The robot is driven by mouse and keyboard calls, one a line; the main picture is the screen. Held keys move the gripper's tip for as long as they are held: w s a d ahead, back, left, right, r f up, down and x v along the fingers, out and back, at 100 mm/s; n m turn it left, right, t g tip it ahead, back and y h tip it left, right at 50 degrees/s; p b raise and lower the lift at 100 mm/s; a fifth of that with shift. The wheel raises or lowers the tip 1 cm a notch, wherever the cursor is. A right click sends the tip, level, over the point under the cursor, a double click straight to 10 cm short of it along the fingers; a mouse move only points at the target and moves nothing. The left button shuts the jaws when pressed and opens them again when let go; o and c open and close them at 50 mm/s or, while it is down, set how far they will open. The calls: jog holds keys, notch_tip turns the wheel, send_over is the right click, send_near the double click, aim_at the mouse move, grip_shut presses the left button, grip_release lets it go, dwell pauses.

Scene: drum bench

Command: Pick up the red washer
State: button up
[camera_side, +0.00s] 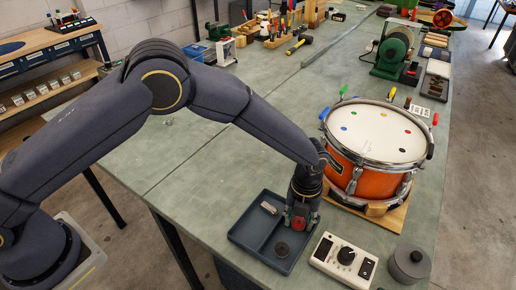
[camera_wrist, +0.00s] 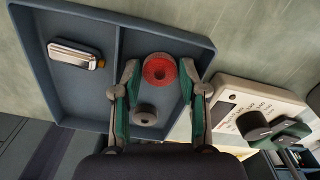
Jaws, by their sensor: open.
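The red washer (camera_wrist: 160,70) lies in the right compartment of a dark blue-grey tray (camera_wrist: 70,112), in the wrist view. It is a round red ring with a dark centre hole. In the side view the red washer (camera_side: 298,223) shows just below my gripper (camera_side: 299,212). In the wrist view my gripper (camera_wrist: 160,92) is open, its two green-padded fingers spread to either side. The red washer appears just beyond the fingertips, between their lines. I cannot tell how high the fingertips are above it.
A dark grey washer (camera_wrist: 145,113) lies in the same compartment, near the fingers. A metal piece (camera_wrist: 75,54) lies in the left compartment. A white box with a dial (camera_side: 343,257), a grey lidded pot (camera_side: 409,263) and an orange drum (camera_side: 353,172) stand close by.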

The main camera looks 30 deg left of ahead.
jog(key=shift+c, duration=0.2)
jog(key=shift+c, duration=1.4)
